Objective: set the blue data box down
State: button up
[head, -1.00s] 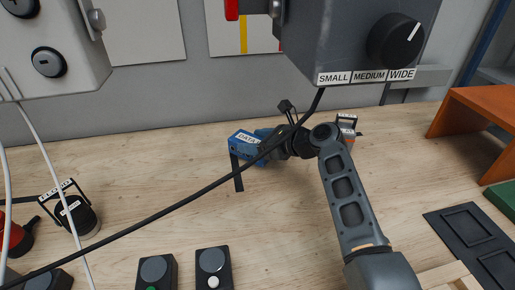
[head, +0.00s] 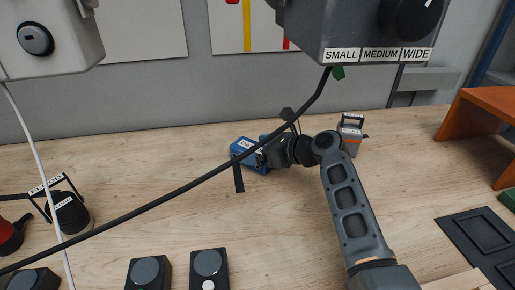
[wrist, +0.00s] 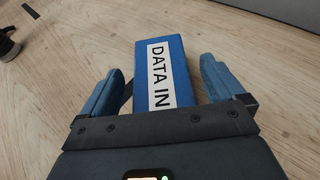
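The blue data box (head: 246,146), with a white label reading DATA IN, is on the wooden table near the back wall. In the wrist view the blue data box (wrist: 180,60) lies between the two blue fingers of my gripper (wrist: 162,66). A narrow gap shows on each side, so my gripper is open around it. In the head view my gripper (head: 268,150) reaches the box from the right, and its fingers are partly hidden there. A black strap (head: 239,178) extends from the box toward the front.
A grey labelled box (head: 352,137) stands behind my arm. A black cable (head: 150,207) crosses the view. A black labelled lamp-like item (head: 68,212) is at left, black switch boxes (head: 208,266) in front, an orange shelf (head: 480,118) at right.

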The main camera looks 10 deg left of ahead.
jog(key=shift+r, duration=0.1)
jog(key=shift+s+d+r+p, duration=0.2)
jog(key=shift+d+r+p, duration=0.15)
jog(key=shift+p, duration=0.3)
jog(key=p+v, duration=0.3)
jog(key=v, duration=0.8)
jog(key=shift+f, duration=0.2)
